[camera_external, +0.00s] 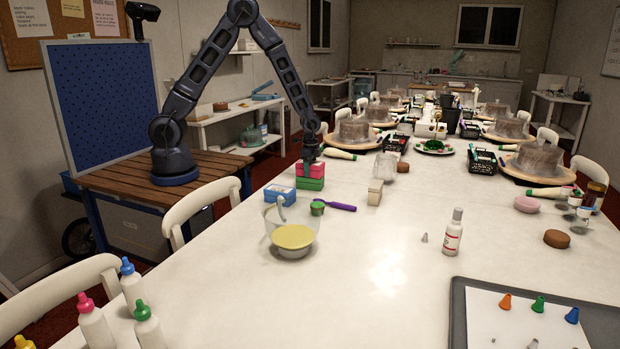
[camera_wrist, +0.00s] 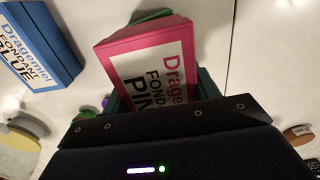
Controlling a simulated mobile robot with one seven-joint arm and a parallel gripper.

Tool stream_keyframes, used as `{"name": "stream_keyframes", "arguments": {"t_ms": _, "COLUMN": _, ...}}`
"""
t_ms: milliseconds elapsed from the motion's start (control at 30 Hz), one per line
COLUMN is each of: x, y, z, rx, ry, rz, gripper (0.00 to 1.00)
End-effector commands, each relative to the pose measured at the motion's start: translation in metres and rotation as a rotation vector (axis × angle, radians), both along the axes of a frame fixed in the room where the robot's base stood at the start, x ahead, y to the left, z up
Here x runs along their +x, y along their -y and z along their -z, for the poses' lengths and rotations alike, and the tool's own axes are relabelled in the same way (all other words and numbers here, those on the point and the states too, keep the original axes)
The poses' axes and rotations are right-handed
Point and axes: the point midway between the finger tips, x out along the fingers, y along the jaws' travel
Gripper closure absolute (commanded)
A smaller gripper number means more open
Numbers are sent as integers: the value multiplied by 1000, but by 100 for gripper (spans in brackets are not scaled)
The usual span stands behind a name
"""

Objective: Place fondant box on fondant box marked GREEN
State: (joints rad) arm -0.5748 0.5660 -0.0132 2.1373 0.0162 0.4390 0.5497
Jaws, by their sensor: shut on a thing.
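My gripper (camera_external: 310,155) points down and is shut on the pink fondant box (camera_external: 311,169). The pink box lies flat right above the green fondant box (camera_external: 310,184) and appears to touch its top. In the wrist view the pink box (camera_wrist: 150,62) has a white label reading FONDANT PINK, partly hidden by my gripper. Only a sliver of the green box (camera_wrist: 152,15) shows past its far edge there. The blue fondant box (camera_external: 280,194) lies on the table just left and in front of the stack; it also shows in the wrist view (camera_wrist: 58,50).
A clear bowl with yellow content (camera_external: 293,238) stands in front of the blue box. A small beige box (camera_external: 375,192) stands to the right. Free white table (camera_external: 400,260) lies at the front right.

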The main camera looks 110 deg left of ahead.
Motion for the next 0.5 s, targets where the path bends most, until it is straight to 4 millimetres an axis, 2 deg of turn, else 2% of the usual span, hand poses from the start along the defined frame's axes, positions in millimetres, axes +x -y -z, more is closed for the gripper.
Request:
{"name": "stream_keyframes", "arguments": {"t_ms": 367, "x": 0, "y": 0, "z": 4, "rx": 1, "ry": 1, "rz": 0, "gripper": 70}}
{"name": "stream_keyframes", "arguments": {"t_ms": 400, "x": 0, "y": 0, "z": 4, "rx": 1, "ry": 1, "rz": 0, "gripper": 36}}
{"name": "stream_keyframes", "arguments": {"t_ms": 500, "x": 0, "y": 0, "z": 4, "rx": 1, "ry": 1, "rz": 0, "gripper": 18}}
